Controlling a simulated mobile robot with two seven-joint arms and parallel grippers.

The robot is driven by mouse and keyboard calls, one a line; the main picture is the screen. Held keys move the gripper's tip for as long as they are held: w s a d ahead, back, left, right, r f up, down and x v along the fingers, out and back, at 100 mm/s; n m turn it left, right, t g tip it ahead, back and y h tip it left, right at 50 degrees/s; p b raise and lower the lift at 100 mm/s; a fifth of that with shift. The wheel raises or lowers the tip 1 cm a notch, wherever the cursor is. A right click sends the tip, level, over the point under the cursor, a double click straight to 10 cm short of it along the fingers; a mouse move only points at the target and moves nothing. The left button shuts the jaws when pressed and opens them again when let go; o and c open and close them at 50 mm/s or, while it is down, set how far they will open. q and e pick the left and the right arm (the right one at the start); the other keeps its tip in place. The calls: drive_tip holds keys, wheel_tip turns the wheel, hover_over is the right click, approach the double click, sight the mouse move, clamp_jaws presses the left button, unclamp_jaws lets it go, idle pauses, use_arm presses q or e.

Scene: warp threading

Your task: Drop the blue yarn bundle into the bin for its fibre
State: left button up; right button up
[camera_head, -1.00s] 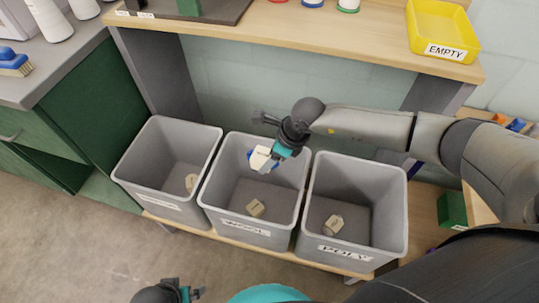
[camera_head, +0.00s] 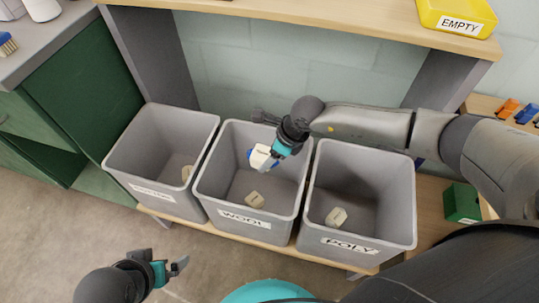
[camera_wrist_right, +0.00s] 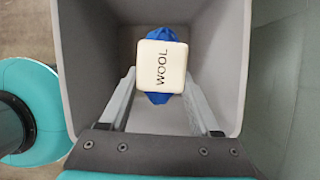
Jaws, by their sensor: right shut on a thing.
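The blue yarn bundle (camera_head: 251,155) carries a white tag (camera_wrist_right: 161,67) that reads WOOL in the right wrist view. My right gripper (camera_head: 270,157) is shut on it, with a finger on each side in the wrist view. The bundle hangs over the opening of the middle grey bin (camera_head: 240,216), whose front label reads WOOL. In the wrist view, the bin's walls (camera_wrist_right: 85,60) surround the bundle. My left gripper (camera_head: 178,266) is low in the head view, in front of the bins and away from the bundle. Its finger gap is too small to judge.
A grey bin labelled POLY (camera_head: 352,246) stands to the right, and another grey bin (camera_head: 150,192) with a hard-to-read label stands to the left. Each bin holds a small pale block. A wooden shelf (camera_head: 300,20) with a yellow EMPTY tray (camera_head: 457,14) runs above.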

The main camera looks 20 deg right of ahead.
use_arm(q)
drive_tip(key=shift+r, duration=0.2)
use_arm(e)
drive_tip(key=shift+f, duration=0.1)
drive_tip(key=o, duration=1.4)
drive_tip(key=shift+d+r, duration=0.1)
drive_tip(key=shift+r, duration=0.15)
drive_tip(key=p+v, duration=0.3)
drive_tip(key=v, duration=0.2)
drive_tip(key=shift+s+d+r, duration=0.1)
drive_tip(key=shift+s+r, duration=0.05)
drive_tip(key=shift+r, duration=0.15)
use_arm(q)
drive_tip(key=s+f+g+p, duration=0.1)
drive_tip(key=s+f+p, duration=0.1)
drive_tip(key=f, duration=0.5)
drive_tip(key=s+a+f+g+p, duration=0.1)
drive_tip(key=s+f+p, duration=0.1)
drive_tip(key=f, duration=0.4)
drive_tip(key=shift+s+a+f, duration=0.25)
drive_tip(key=shift+s+f, duration=0.15)
use_arm(e)
drive_tip(key=v, duration=0.9)
drive_tip(key=shift+s, duration=0.1)
